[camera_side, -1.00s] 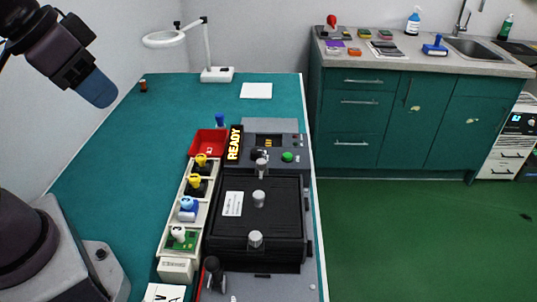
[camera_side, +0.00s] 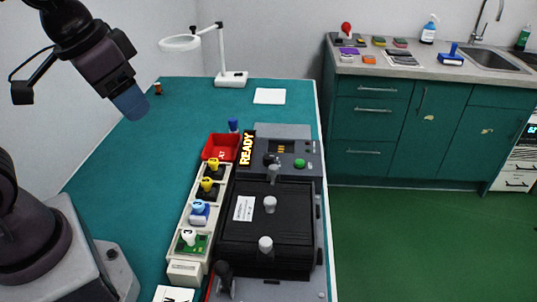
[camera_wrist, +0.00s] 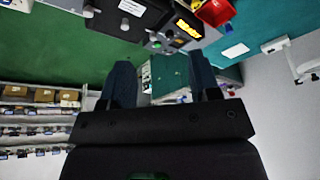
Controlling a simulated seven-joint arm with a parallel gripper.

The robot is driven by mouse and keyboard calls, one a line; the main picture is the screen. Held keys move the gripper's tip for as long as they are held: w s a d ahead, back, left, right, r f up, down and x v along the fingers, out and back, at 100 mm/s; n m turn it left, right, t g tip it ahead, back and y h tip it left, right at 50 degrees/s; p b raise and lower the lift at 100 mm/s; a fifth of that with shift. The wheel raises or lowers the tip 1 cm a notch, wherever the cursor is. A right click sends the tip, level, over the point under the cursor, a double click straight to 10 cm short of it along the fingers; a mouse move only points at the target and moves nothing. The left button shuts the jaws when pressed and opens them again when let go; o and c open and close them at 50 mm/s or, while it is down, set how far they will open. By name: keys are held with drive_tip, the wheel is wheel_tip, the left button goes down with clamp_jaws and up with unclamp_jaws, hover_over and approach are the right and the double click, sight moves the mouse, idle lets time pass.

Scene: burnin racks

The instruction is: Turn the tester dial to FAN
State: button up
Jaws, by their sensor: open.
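The tester is a grey unit (camera_side: 301,133) at the far end of the bench fixture in the side view. It has a small display with orange marks (camera_side: 282,149), a black dial (camera_side: 270,159) and a green button (camera_side: 299,163). The dial's setting and labels are too small to read. The tester's panel also shows near the top of the wrist view (camera_wrist: 170,42). My gripper (camera_side: 132,105) is high above the bench's left side, well away from the dial. In the wrist view my gripper (camera_wrist: 162,82) has its two dark blue fingers apart with nothing between them.
A lit READY sign (camera_side: 247,149) and a red bin (camera_side: 211,152) stand left of the tester. A black lidded box with grey knobs (camera_side: 231,238) is in front of it. A pale rack (camera_side: 183,252) holds several colored pieces.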

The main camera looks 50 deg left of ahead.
drive_tip(key=w+f+m+g, duration=0.2)
drive_tip(key=w, duration=0.5)
drive_tip(key=w+f+m+g, duration=0.2)
drive_tip(key=w+f, duration=0.1)
drive_tip(key=w, duration=0.3)
drive_tip(key=m, duration=1.4)
approach(269, 156)
drive_tip(key=shift+n+g, duration=0.3)
drive_tip(key=shift+g, duration=0.1)
wheel_tip(269, 156, down, 10)
drive_tip(key=shift+w+a+r, duration=0.1)
drive_tip(key=shift+a+r, duration=0.1)
drive_tip(key=c, duration=0.9)
